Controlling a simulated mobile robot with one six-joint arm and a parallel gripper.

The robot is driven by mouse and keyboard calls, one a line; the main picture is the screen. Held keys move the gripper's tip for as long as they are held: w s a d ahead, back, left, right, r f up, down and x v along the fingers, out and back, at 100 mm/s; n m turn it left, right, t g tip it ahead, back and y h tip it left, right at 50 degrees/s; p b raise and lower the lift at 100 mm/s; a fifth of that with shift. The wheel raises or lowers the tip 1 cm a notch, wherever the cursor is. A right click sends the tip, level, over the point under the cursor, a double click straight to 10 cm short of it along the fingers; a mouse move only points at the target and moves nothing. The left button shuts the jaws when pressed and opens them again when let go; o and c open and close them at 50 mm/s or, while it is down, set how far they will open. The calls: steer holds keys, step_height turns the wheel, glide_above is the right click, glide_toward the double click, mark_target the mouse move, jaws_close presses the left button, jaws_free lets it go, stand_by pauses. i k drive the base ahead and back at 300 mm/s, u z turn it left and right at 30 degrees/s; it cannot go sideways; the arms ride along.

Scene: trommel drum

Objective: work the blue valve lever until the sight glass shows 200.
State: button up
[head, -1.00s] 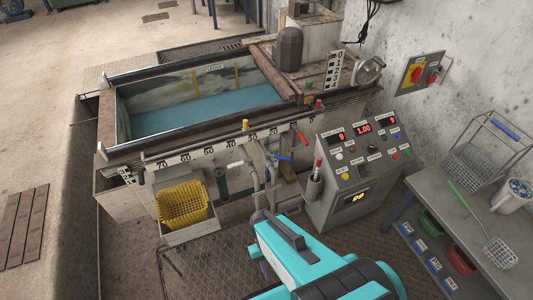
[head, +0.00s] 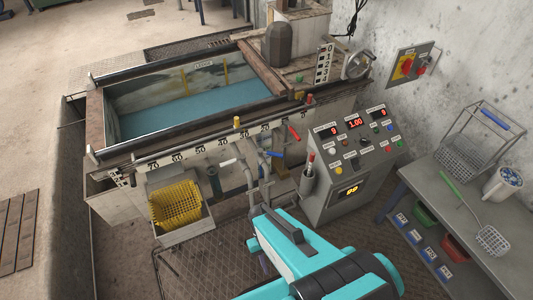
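The blue valve lever (head: 275,154) is on the pipework at the front of the water tank, below and left of a red lever (head: 294,132). A white-handled lever (head: 229,161) is further left. I cannot make out a sight glass reading 200. A dark upright tube (head: 215,182) stands by the pipes, too small to read. My teal arm comes in from the bottom, with its near end below and in front of the levers. My gripper's fingers do not show, and nothing is seen touching the blue lever.
A wooden-framed tank (head: 200,138) holds blue water. A control console (head: 330,200) with red digits and an amber display (head: 348,192) stands to the right. A grey bench (head: 455,205) with a wire basket and mug is at far right.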

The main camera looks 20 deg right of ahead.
mark_target(275, 154)
steer(key=z, duration=0.4)
steer(key=k, duration=0.95)
steer(key=u, duration=0.35)
steer(key=i, duration=0.5)
steer(key=u, duration=0.05)
